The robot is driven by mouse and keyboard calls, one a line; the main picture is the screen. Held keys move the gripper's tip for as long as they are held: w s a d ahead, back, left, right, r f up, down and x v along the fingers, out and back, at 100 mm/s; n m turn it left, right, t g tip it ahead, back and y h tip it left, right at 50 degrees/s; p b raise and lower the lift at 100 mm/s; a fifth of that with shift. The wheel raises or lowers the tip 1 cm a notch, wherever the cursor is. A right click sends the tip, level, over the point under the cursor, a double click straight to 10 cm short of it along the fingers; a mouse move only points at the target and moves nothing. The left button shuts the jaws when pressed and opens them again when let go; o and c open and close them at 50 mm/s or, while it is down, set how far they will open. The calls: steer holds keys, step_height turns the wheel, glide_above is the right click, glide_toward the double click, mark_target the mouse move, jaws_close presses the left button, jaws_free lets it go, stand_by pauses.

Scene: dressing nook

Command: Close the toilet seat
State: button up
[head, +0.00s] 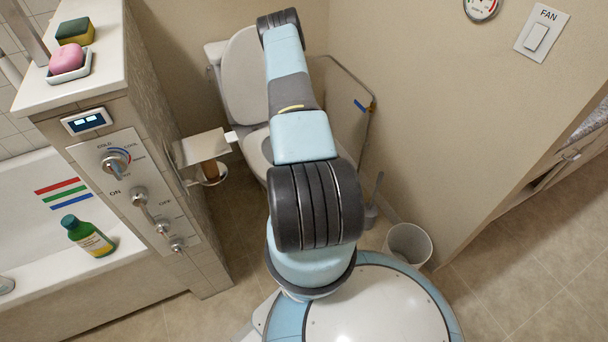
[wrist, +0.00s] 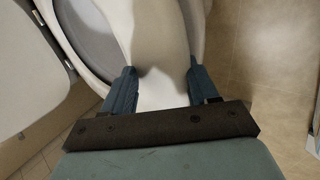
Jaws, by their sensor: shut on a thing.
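The toilet (head: 257,146) stands in the back corner, with its white lid (head: 242,78) raised against the tank (head: 214,54) in the head view. My arm covers the right part of the lid and much of the bowl. In the wrist view, my gripper (wrist: 160,86) has its two dark blue fingers on either side of a pale part of the toilet seat (wrist: 161,45) and is shut on it. A white rim around a grey oval (wrist: 90,32) shows to the left. The gripper itself is hidden in the head view.
A paper holder (head: 203,147) juts out from the tiled partition left of the toilet. A waste bin (head: 408,243) and a toilet brush (head: 373,207) stand on the right. A metal rail (head: 350,80) is beside the toilet. Bare floor lies to the right.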

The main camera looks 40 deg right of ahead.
steer(key=shift+w+d+r, duration=0.2)
steer(key=shift+w+d, duration=0.1)
steer(key=shift+d, duration=0.05)
steer(key=o, duration=0.9)
steer(key=shift+c, duration=0.7)
steer(key=shift+s, duration=0.1)
steer(key=v, duration=1.3)
steer(key=shift+s+a, duration=0.35)
steer(key=shift+s, duration=0.1)
